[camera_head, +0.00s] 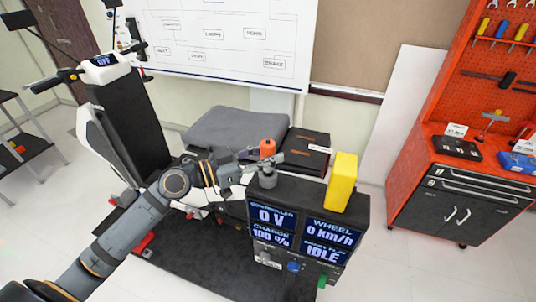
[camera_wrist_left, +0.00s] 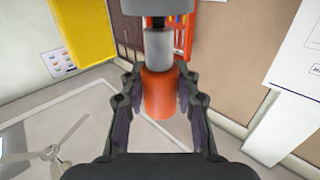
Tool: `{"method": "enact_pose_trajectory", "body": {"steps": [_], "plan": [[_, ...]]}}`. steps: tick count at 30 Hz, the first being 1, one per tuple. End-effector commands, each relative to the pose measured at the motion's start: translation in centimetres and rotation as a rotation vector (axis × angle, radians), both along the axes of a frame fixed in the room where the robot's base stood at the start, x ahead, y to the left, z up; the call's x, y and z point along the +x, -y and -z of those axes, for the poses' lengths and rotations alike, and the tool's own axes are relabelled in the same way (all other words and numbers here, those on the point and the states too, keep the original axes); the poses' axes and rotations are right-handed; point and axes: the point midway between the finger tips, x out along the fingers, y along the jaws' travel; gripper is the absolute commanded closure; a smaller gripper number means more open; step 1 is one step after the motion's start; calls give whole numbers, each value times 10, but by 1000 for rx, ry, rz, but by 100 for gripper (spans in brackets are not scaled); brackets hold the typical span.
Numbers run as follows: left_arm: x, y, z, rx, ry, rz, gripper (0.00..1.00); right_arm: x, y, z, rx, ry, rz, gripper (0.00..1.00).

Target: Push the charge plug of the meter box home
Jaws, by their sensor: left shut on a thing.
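The meter box (camera_head: 328,200) has a black top and lit screens on its front; one reads CHARGE 100 %. An orange plug (camera_head: 267,148) stands upright over the left part of its top, above a grey cylindrical part (camera_head: 268,180). My left gripper (camera_head: 266,159) is shut on the plug. In the left wrist view the orange plug (camera_wrist_left: 160,95) sits between both fingers (camera_wrist_left: 158,82), in line with the grey cylinder (camera_wrist_left: 158,47). A short dark section shows beyond the cylinder. How deep the plug is seated cannot be told. My right gripper is out of view.
A yellow block (camera_head: 342,182) stands on the right of the box top, near the gripper. A scooter-like vehicle (camera_head: 125,120) is at left. Black cases (camera_head: 303,155) lie behind the box. A red tool cabinet (camera_head: 440,200) stands at right, with clear floor before it.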

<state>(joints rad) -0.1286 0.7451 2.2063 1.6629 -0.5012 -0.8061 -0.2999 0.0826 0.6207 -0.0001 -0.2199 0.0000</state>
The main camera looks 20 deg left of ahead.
Motion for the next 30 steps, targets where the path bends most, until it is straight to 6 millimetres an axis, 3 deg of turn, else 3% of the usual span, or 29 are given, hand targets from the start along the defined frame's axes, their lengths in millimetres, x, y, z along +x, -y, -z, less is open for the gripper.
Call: {"method": "enact_pose_trajectory", "body": {"steps": [30], "plan": [[0,0,0,0,1,0,100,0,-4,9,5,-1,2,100]]}}
